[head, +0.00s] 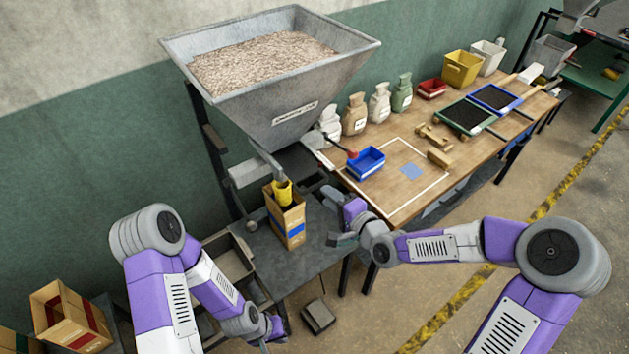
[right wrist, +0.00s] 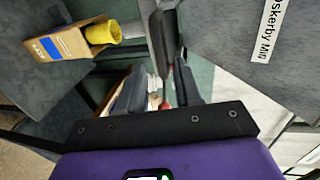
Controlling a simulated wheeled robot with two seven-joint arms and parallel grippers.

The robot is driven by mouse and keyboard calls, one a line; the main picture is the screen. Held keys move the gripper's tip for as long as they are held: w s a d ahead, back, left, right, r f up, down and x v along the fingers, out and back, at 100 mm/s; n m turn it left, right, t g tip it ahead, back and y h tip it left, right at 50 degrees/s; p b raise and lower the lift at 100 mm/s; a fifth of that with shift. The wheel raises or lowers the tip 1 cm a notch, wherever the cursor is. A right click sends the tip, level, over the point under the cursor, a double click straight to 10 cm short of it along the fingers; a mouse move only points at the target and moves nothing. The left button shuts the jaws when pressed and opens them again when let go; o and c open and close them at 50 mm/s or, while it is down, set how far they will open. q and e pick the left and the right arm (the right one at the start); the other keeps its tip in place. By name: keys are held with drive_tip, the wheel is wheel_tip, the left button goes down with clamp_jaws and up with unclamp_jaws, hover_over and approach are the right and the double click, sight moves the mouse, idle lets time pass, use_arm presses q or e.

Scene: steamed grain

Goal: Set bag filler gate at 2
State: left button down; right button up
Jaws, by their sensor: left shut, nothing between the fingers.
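The bag filler is a large grey hopper (head: 285,105) full of grain, and its grey wall fills the upper right of the right wrist view (right wrist: 245,75). A gate lever with a red knob (head: 352,154) sticks out to the right below the hopper. No gate numbers are readable. A yellow spout (head: 283,190) sits at the mouth of a brown bag with a blue label (head: 288,222). My right gripper (head: 338,217) is open and empty, below the knob in the head view. Something red shows between its fingers, farther off. My left gripper (head: 268,332) is shut and empty, low at front.
A wooden table (head: 400,205) stands to the right with a blue bin (head: 366,163), several small sacks, trays and wooden blocks. A grey stand (head: 262,250) carries the bag. Open boxes (head: 70,318) lie at the lower left.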

sight(315, 185)
drive_tip(key=x, duration=0.7)
drive_tip(key=shift+w+a, duration=0.1)
clamp_jaws()
